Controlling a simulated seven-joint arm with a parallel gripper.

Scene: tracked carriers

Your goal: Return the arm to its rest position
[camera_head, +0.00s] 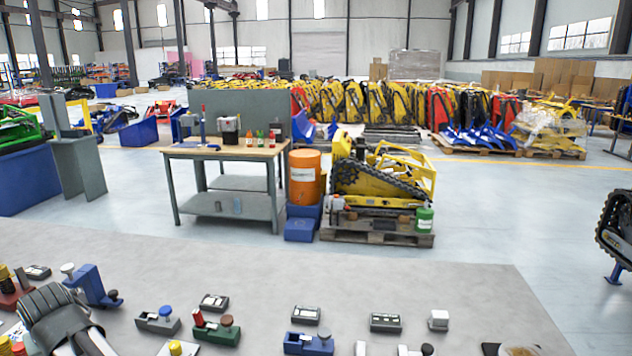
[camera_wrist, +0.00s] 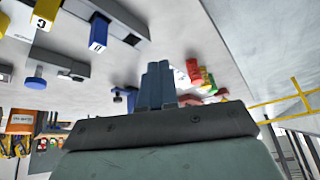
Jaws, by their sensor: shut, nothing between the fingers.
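My gripper (camera_wrist: 158,68) shows in the wrist view with its two dark blue-grey fingers together and nothing between them. The fingers are apart from the things around them in the picture. In the head view a dark grey part of my arm (camera_head: 50,305) shows at the lower left, above the grey table (camera_head: 450,285). I cannot make out the fingertips there.
Several small fixtures stand on the table, among them a blue one (camera_head: 92,285) close to my arm, a green one (camera_head: 217,331) and a grey one (camera_head: 158,320). The table's far right is clear. Beyond it stand a workbench (camera_head: 225,152) and an orange drum (camera_head: 304,178).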

